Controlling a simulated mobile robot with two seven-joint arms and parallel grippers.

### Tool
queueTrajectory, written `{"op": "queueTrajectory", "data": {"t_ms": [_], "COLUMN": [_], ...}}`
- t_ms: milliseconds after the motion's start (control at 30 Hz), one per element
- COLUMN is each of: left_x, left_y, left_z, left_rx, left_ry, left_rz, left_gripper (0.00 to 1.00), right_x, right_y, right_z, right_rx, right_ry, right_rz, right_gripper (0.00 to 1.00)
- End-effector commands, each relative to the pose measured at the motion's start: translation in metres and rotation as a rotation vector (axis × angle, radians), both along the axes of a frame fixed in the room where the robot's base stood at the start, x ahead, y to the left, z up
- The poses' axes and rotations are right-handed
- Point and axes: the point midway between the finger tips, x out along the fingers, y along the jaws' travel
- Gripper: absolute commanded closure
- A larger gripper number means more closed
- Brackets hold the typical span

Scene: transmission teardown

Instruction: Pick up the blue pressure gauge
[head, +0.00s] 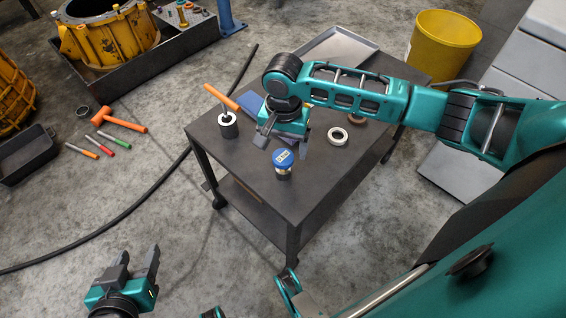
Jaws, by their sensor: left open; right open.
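The blue pressure gauge (283,159) stands upright on the dark cart table (318,190), near its front edge. It has a blue top with a light label and a metallic lower part. My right gripper (269,139) is open and empty above the table, just up and left of the gauge in the picture. It looks apart from the gauge, though the exact height gap is hard to tell. My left gripper (139,262) is open and empty over the floor at the lower left, far from the table.
On the table are a dark cylinder (228,129), an orange-handled tool (221,97), a blue flat item (250,102), a pale ring (337,136) and a metal tray (338,46). A yellow bin (443,38) stands behind. A cable (150,190) and hand tools (122,122) lie on the floor.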

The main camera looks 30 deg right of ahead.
Motion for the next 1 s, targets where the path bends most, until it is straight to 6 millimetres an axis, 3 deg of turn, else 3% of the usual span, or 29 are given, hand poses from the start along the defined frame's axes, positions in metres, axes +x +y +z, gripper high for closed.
{"op": "queueTrajectory", "data": {"t_ms": [33,333,600,867,1000], "left_x": [-0.001,-0.004,-0.004,-0.004,-0.004], "left_y": [0.000,0.000,-0.002,-0.002,-0.002], "left_z": [-0.006,-0.017,-0.037,-0.036,-0.036], "left_rx": [0.001,-0.001,-0.008,-0.010,-0.010], "left_ry": [0.002,0.010,0.011,0.011,0.011], "left_rz": [0.000,0.001,0.006,0.007,0.007], "left_gripper": [0.46,0.46,0.46,0.46,0.46], "right_x": [0.000,0.000,0.000,0.000,0.000], "right_y": [0.000,0.001,0.002,0.002,0.002], "right_z": [-0.011,-0.031,-0.070,-0.072,-0.072], "right_rx": [0.001,0.001,0.001,0.001,0.001], "right_ry": [0.001,-0.001,-0.001,-0.003,-0.003], "right_rz": [0.000,0.002,0.002,0.003,0.003], "right_gripper": [0.16,0.16,0.16,0.16,0.29]}}
